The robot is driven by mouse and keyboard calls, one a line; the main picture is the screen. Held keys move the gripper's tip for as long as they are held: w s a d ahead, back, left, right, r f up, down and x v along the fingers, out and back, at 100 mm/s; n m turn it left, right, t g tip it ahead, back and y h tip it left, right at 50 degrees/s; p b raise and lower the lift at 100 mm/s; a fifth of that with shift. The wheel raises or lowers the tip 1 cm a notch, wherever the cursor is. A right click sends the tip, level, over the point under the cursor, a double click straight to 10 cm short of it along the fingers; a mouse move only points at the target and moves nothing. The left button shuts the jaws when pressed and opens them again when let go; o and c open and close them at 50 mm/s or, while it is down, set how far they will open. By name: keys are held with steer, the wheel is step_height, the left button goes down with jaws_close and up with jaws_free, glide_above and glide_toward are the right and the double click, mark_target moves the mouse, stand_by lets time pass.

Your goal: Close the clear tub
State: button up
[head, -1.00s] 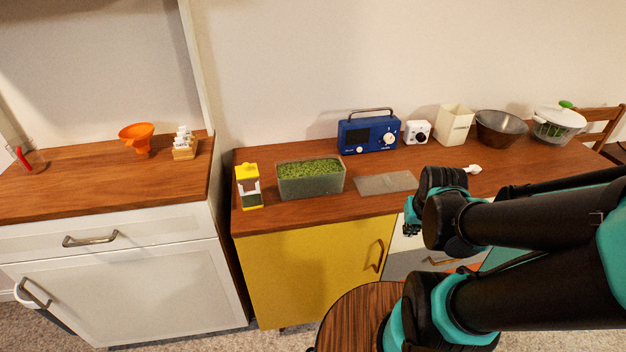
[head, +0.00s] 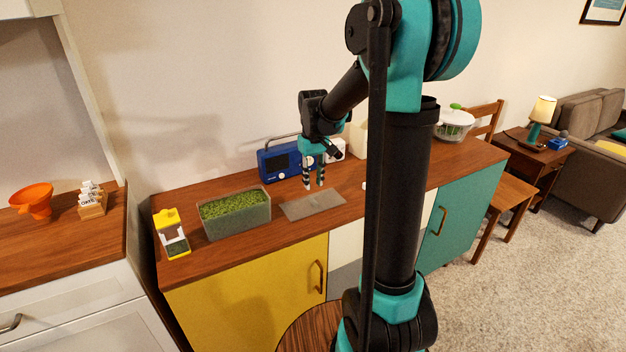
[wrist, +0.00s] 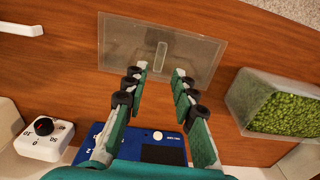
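The clear tub (head: 234,223) stands uncovered on the wooden counter, filled with green pellets; it also shows at the right of the wrist view (wrist: 243,97). A flat, clear grey lid (head: 313,205) lies on the counter just right of the tub. In the wrist view the lid (wrist: 118,45) has a raised bar handle (wrist: 160,56) at its middle. My gripper (head: 314,187) points down above the lid, apart from it. In the wrist view my gripper (wrist: 161,70) is open and empty, its fingertips on either side of the handle's near end in the picture.
A blue radio (head: 282,161) stands behind the lid, close to my gripper. A white box with a black dial (wrist: 43,138) is beside it. A yellow-topped carton (head: 172,233) stands left of the tub. The counter front (head: 290,235) is clear.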

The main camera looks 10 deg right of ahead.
mark_target(313, 200)
steer(key=shift+w+f, duration=0.1)
steer(key=shift+f, duration=2.1)
steer(key=shift+f, duration=0.25)
steer(key=shift+f, duration=0.35)
steer(key=shift+f, duration=0.65)
steer(key=shift+r, duration=0.15)
steer(key=shift+c, duration=0.5)
jaws_close()
